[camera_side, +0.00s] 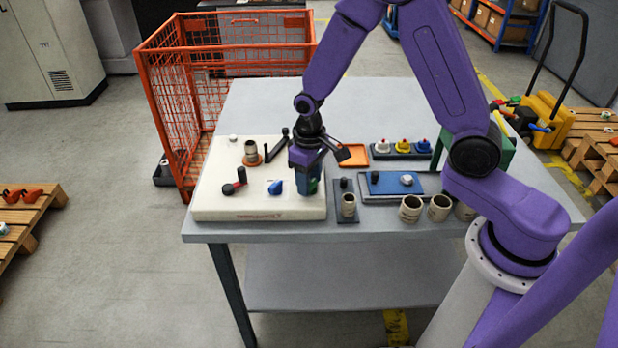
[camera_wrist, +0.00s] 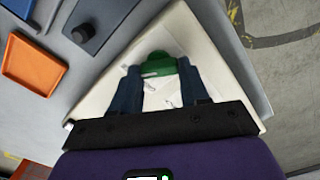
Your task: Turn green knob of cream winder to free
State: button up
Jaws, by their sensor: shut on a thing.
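The cream winder (camera_side: 215,205) is a flat box at the left front of the table. Its pale top also fills the middle of the wrist view (camera_wrist: 218,62). The green knob (camera_wrist: 158,64) sits near the winder's right front corner, and a sliver of it shows in the side view (camera_side: 313,187). My gripper (camera_side: 304,185) points down over it. In the wrist view, the two dark blue fingers of my gripper (camera_wrist: 160,80) are shut on the green knob from both sides. A white plate with thin marks lies beside the knob; its lettering is unreadable.
A blue knob (camera_side: 275,187), a red-and-black lever knob (camera_side: 234,182) and a black crank (camera_side: 277,146) stand on the winder. An orange mesh cart (camera_side: 178,110) stands behind left.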

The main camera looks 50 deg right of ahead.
aim_at(311, 184)
jog(key=shift+m, duration=0.4)
jog(key=o, duration=1.1)
jog(key=shift+c, duration=0.2)
notch_tip(311, 184, up, 18)
jog(key=shift+f, duration=0.25)
jog(key=shift+s, duration=0.1)
jog(key=s+d+f+n, duration=0.1)
jog(key=s+n, duration=0.4)
jog(key=s, duration=0.8)
jog(key=s+d+f+n, duration=0.1)
jog(key=s+n, duration=0.4)
jog(key=s, duration=0.8)
jog(key=shift+f+n, duration=0.4)
jog(key=shift+f, duration=0.2)
